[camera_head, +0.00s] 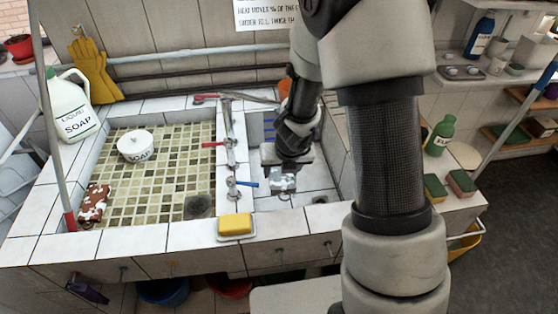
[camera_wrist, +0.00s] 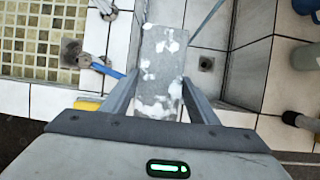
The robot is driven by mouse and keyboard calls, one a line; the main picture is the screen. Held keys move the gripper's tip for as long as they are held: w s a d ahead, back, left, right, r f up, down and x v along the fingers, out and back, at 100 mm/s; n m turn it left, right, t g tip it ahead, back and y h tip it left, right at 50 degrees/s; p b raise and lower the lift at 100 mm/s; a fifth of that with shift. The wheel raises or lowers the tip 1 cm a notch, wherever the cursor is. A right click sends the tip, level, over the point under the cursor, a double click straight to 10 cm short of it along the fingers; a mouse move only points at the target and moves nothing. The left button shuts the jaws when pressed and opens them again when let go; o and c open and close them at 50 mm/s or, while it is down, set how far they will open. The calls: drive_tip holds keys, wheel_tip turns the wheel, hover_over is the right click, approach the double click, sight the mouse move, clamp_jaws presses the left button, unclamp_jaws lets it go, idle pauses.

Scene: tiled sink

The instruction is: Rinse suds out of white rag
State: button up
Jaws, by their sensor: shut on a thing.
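The white rag (camera_wrist: 161,62) looks greyish, with several patches of white suds on it. It is between the fingers of my gripper (camera_wrist: 160,82), which is shut on it. In the head view the rag (camera_head: 284,183) hangs below my gripper (camera_head: 284,168), over the right basin (camera_head: 312,180). It is just right of the blue-handled tap (camera_head: 246,184). The red-handled tap (camera_head: 215,145) stands behind that on the divider. I see no clear water stream. My arm hides part of the right basin.
The left basin holds a soap pot (camera_head: 136,147) and a brown-and-white cloth (camera_head: 95,203). A yellow sponge (camera_head: 236,224) lies on the front ledge. A liquid soap jug (camera_head: 70,108) stands at the left. Two sponges (camera_head: 435,187) (camera_head: 461,182) lie at the right.

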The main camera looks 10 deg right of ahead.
drive_tip(key=shift+w+d+f, duration=0.2)
drive_tip(key=shift+w+d, duration=0.6)
drive_tip(key=w+d+f+p, duration=0.2)
drive_tip(key=w+d, duration=0.4)
drive_tip(key=w, duration=0.3)
drive_tip(key=shift+w+d+f+p, duration=0.15)
drive_tip(key=shift+d+p, duration=0.25)
drive_tip(key=shift+p, duration=0.25)
drive_tip(key=shift+d, duration=0.1)
drive_tip(key=shift+s+d+b, duration=0.3)
drive_tip(key=shift+s+d, duration=0.1)
drive_tip(key=shift+a, duration=0.1)
drive_tip(key=shift+w+a+p, duration=0.4)
drive_tip(key=shift+p, duration=0.2)
